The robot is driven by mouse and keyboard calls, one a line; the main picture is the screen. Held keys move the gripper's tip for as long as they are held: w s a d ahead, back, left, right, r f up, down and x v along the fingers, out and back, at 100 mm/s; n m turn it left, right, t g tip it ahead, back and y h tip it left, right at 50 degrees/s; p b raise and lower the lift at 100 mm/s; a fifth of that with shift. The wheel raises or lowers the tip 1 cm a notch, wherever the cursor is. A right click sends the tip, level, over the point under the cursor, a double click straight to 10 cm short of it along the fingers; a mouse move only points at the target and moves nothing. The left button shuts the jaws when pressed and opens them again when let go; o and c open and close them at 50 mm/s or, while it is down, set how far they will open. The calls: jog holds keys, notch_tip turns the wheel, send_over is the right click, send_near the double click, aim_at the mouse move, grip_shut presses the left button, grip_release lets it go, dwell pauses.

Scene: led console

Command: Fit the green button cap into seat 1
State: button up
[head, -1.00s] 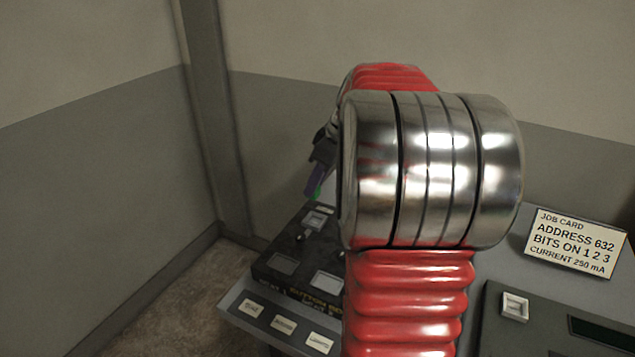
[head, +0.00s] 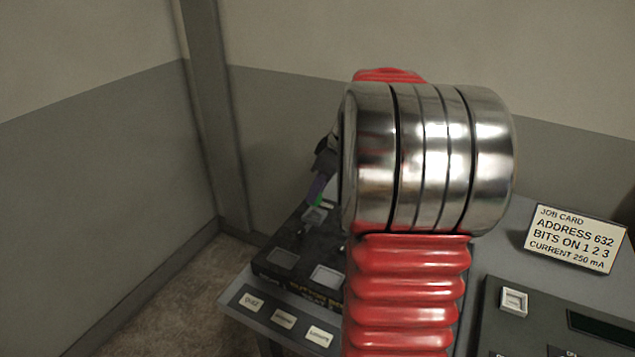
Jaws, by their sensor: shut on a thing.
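The cap is just above or at a light square seat (head: 313,216) at the back of the dark button box (head: 262,268). I cannot tell whether the cap touches that seat. No seat number is readable, so I cannot tell which is seat 1.
Square openings (head: 283,257) and (head: 326,277) lie at the box's front. Small labelled plates (head: 252,301) line the console edge. A job card (head: 575,238) and another dark panel (head: 545,325) are at the right. My arm hides the box's right side.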

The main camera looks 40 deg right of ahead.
aim_at(320, 201)
jog(key=shift+f, duration=1.4)
jog(key=shift+f, duration=1.1)
dwell(1.4)
jog(key=o, duration=1.1)
jog(key=shift+o, duration=0.2)
jog(key=v, duration=1.4)
jog(key=shift+w, duration=0.1)
